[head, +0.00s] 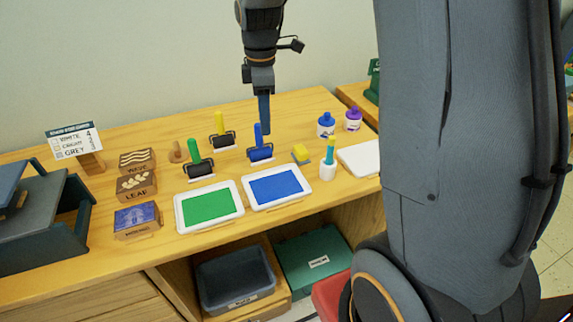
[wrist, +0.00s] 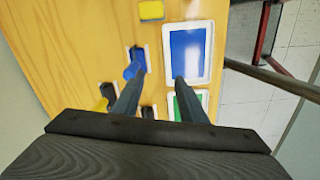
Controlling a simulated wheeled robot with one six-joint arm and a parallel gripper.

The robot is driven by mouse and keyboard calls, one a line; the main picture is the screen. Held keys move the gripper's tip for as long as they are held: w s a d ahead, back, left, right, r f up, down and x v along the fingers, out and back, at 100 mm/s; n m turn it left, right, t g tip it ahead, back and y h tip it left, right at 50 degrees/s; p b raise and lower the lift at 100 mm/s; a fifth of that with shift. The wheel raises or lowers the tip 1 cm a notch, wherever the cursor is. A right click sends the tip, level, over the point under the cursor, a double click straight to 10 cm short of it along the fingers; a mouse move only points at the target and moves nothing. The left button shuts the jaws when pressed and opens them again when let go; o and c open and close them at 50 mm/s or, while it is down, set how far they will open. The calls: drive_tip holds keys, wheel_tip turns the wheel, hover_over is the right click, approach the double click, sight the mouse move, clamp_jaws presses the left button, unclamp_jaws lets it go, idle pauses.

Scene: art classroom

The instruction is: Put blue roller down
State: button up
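The blue roller (head: 260,153) sits on the table behind the blue ink tray (head: 249,201), with its blue handle upright. In the wrist view the blue roller (wrist: 134,66) lies by the left fingertip, on a small white base. My gripper (head: 264,131) hangs pointing down just above and beside the roller's handle. In the wrist view my gripper (wrist: 160,76) has its fingers apart with only bare wood between them. The left finger partly overlaps the roller, and I cannot tell whether they touch.
A green roller (head: 195,160), a yellow-handled roller (head: 221,133) and a green ink tray (head: 184,224) stand to the left. A yellow sponge (head: 300,153), a white cup (head: 327,172) with a brush and paint bottles (head: 326,124) stand to the right. Stamp blocks (head: 136,186) stand farther left.

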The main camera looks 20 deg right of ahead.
drive_tip(key=s+f+m, duration=0.2)
drive_tip(key=s+m, duration=0.5)
drive_tip(key=s, duration=0.2)
drive_tip(key=s+f+m, duration=0.3)
drive_tip(key=s+m, duration=0.5)
drive_tip(key=s, duration=0.2)
drive_tip(key=shift+t, duration=0.3)
drive_tip(key=shift+o, duration=0.5)
drive_tip(key=shift+s, duration=0.1)
